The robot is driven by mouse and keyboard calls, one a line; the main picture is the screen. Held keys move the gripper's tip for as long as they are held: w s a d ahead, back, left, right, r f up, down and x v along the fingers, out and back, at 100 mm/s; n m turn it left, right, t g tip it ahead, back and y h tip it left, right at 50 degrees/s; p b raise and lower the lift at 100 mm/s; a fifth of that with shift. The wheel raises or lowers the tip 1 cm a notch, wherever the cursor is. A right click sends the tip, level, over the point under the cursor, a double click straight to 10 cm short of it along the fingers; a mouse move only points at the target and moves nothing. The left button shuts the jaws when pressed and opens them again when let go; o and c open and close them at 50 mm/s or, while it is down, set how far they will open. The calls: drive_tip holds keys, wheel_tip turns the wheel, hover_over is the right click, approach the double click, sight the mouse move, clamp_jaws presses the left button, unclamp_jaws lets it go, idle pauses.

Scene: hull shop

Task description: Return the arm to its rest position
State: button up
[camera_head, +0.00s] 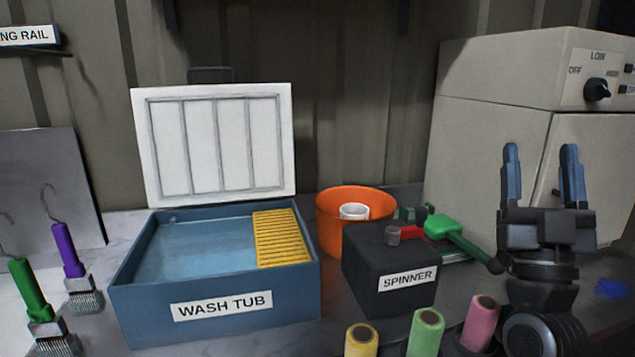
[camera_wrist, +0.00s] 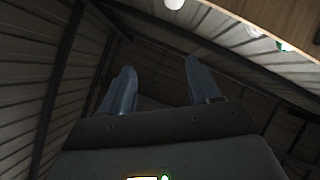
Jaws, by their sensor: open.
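My gripper (camera_head: 541,178) is raised at the right of the head view, its two blue fingers pointing up. The fingers are apart and nothing is between them. In the wrist view, my gripper (camera_wrist: 160,92) also shows open and empty, with the roof beams behind it. It stands in front of the beige cabinet (camera_head: 485,145) and touches nothing that I can see.
A blue wash tub (camera_head: 135,315) with its white lid raised stands at left centre. A black spinner box (camera_head: 375,280), an orange bucket (camera_head: 330,215) and a green-headed tool (camera_head: 442,228) are beside it. Several rollers stand in front. Brushes (camera_head: 70,250) are at left.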

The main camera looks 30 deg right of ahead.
drive_tip(key=s+a+f+n+y+b, duration=0.1)
drive_tip(key=s+a+f+n+y, duration=0.3)
drive_tip(key=f, duration=0.3)
drive_tip(key=s+a+f+n+g+y+b, duration=0.1)
drive_tip(key=a+f+n+y, duration=0.1)
drive_tip(key=a+f+y, duration=0.35)
drive_tip(key=s+a+f+n+y+b, duration=0.1)
drive_tip(key=s+a+f+n+y, duration=0.2)
drive_tip(key=f+y, duration=0.5)
drive_tip(key=s+a+f+m+g, duration=0.1)
drive_tip(key=s+a+f+g, duration=0.2)
drive_tip(key=s+a+f, duration=0.2)
drive_tip(key=s+a+f+m+g+b, duration=0.1)
drive_tip(key=s+a+f+m+g, duration=0.1)
drive_tip(key=s+a+f+g, duration=0.2)
drive_tip(key=s+a+f, duration=0.1)
drive_tip(key=s+f, duration=0.2)
drive_tip(key=s, duration=0.4)
drive_tip(key=shift+s+f+g+y, duration=0.15)
drive_tip(key=shift+f+g+y, duration=0.1)
drive_tip(key=shift+g+y, duration=0.1)
drive_tip(key=shift+a, duration=0.1)
drive_tip(key=shift+c, duration=0.3)
